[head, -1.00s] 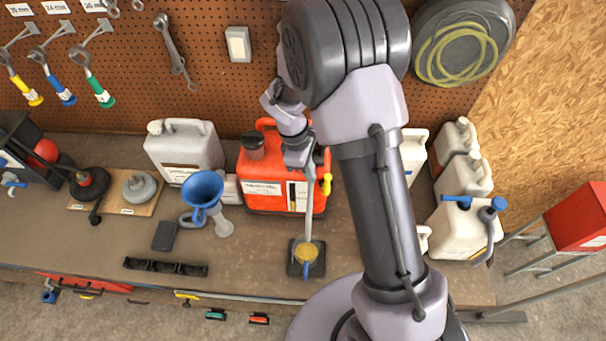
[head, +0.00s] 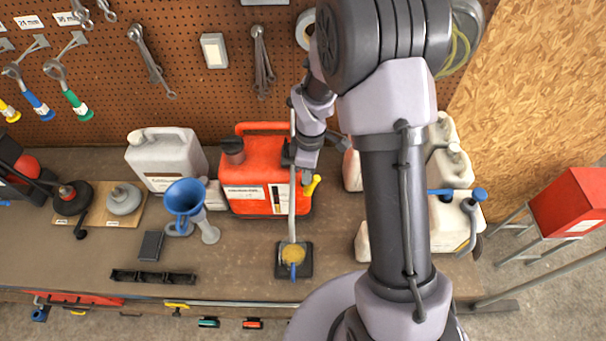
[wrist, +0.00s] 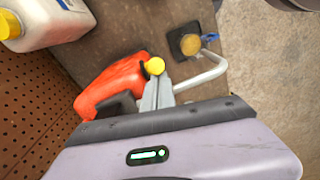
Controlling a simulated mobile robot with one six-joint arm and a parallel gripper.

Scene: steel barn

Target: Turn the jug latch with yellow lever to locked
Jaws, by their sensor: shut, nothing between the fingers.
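The red jug (head: 259,185) stands upright on the bench, with a dark cap at its upper left and a white label. Its yellow lever (head: 312,186) is at the jug's right side and looks slanted. My gripper (head: 306,175) is shut and empty, pointing down at the lever. In the wrist view, the closed fingertips (wrist: 157,90) lie right by the lever's round yellow end (wrist: 154,66); I cannot tell whether they touch it. The red jug (wrist: 110,86) is left of the fingers there. The latch body is mostly hidden by my gripper.
A bent grey tube rises from a black base with a yellow pad (head: 293,255), close to the jug's right side. A blue funnel (head: 184,200) and grey jug (head: 165,158) stand left. White jugs (head: 452,225) stand right. A pegboard (head: 200,110) is behind.

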